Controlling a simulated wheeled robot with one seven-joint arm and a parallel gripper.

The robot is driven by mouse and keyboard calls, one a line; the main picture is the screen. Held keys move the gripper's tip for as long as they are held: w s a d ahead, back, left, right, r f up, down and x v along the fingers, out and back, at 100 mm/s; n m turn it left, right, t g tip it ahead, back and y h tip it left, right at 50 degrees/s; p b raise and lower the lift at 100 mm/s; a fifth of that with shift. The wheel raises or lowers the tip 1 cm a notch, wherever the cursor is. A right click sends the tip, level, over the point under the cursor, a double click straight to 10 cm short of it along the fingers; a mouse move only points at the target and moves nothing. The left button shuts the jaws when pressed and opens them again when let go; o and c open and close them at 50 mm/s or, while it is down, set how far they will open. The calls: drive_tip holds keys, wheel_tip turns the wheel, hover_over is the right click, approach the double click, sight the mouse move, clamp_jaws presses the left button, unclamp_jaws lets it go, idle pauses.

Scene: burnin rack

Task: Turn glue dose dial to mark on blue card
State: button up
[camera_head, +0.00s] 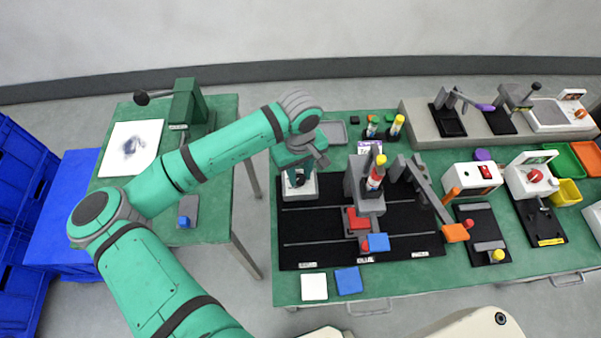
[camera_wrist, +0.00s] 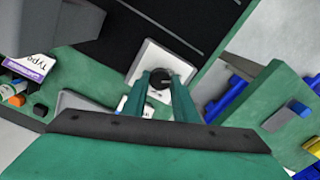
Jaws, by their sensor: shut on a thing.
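The glue dose dial (camera_wrist: 160,78) is a dark round knob on a white box (camera_wrist: 160,52), seen in the wrist view. My gripper (camera_wrist: 160,86) has its two green fingers on either side of the knob and is shut on it. In the head view my gripper (camera_head: 298,178) points down over the white box (camera_head: 303,190) at the left of the bench, and the fingers largely hide the knob. A blue card (camera_head: 348,280) lies flat at the bench's front edge, beside a white card (camera_head: 314,287). I cannot read any mark on the blue card or around the dial.
A black mat (camera_head: 310,228) with a grey fixture holding a bottle (camera_head: 376,175) lies right of the dial box. A grey tray (camera_head: 333,132) and glue bottles (camera_head: 397,127) stand behind. A separate green table (camera_head: 215,230) stands left, across a gap.

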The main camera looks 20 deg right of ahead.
sight(300, 178)
drive_tip(key=m, duration=0.4)
drive_tip(key=shift+s, duration=0.1)
drive_tip(key=shift+m, duration=2.8)
drive_tip(key=o, duration=1.1)
drive_tip(key=shift+c, duration=0.2)
wheel_tip(300, 178, up, 11)
